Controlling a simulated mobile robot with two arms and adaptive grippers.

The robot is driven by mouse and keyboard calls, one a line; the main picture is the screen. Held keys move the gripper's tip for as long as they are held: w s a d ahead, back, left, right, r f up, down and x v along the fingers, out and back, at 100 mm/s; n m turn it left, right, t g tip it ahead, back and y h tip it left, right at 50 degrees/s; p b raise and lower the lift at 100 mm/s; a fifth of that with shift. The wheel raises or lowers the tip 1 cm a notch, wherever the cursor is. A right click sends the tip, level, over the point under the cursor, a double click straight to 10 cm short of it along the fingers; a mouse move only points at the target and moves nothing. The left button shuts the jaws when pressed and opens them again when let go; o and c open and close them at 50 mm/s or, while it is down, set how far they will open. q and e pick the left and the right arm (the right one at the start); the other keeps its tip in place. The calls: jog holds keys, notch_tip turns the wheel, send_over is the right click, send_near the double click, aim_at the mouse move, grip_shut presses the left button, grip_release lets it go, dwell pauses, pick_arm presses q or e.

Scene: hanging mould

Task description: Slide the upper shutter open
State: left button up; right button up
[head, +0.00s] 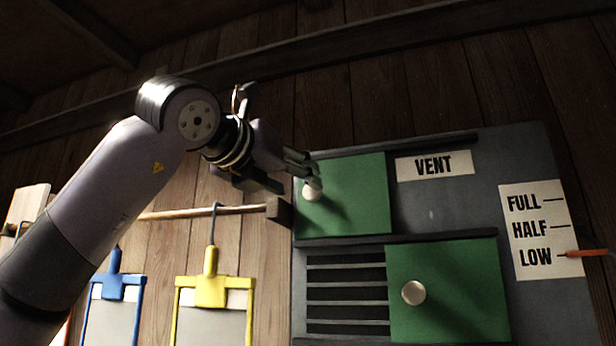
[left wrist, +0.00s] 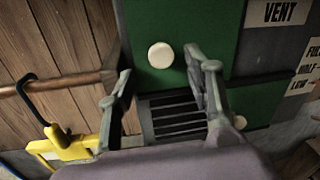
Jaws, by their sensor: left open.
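The upper shutter (head: 362,195) is a green panel at the left of the grey vent board, with a round pale knob (head: 312,191) near its left edge. In the left wrist view the upper shutter (left wrist: 145,22) and its knob (left wrist: 160,55) are straight ahead. In the wrist view the knob shows in the gap between the fingertips, nearer the right one. I cannot tell whether they touch it. My right gripper is not in view.
The lower green shutter (head: 460,280) has its own knob (head: 413,293), with dark slats (head: 345,290) bare to its left. An orange pointer (head: 585,253) is at LOW on the label.

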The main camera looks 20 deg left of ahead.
aim_at(310, 191)
pick_arm(q)
jog(key=w+p, duration=0.1)
jog(key=w, duration=0.2)
jog(key=w+d+p, duration=0.1)
jog(key=w, duration=0.1)
jog(key=shift+w, duration=0.4)
jog(key=shift+c, duration=0.3)
grip_shut()
